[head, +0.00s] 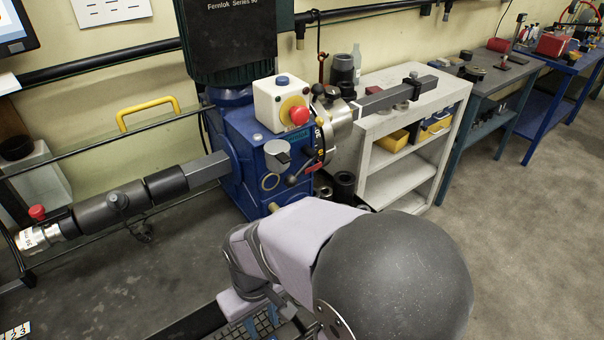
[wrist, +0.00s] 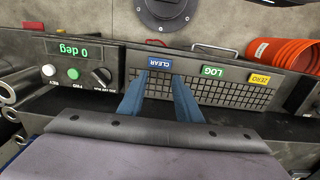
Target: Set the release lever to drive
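The blue gearbox machine (head: 235,150) stands at the centre of the head view. On its front is a small dark lever with a rounded knob (head: 293,179), beside a red label (head: 314,167). I cannot tell for certain that it is the release lever, and its drive marking is not readable. My gripper (wrist: 158,85) shows two blue fingers apart with nothing between them, over a console panel in the wrist view. In the head view my gripper is low, below the machine, partly hidden by my arm. The lever is not seen in the wrist view.
A red stop button (head: 299,115) sits on a white box. The console has a 0 deg display (wrist: 80,50) and CLEAR (wrist: 158,63), LOG (wrist: 212,71) and ZERO (wrist: 259,78) labels. A white shelf (head: 395,175) stands right of the machine.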

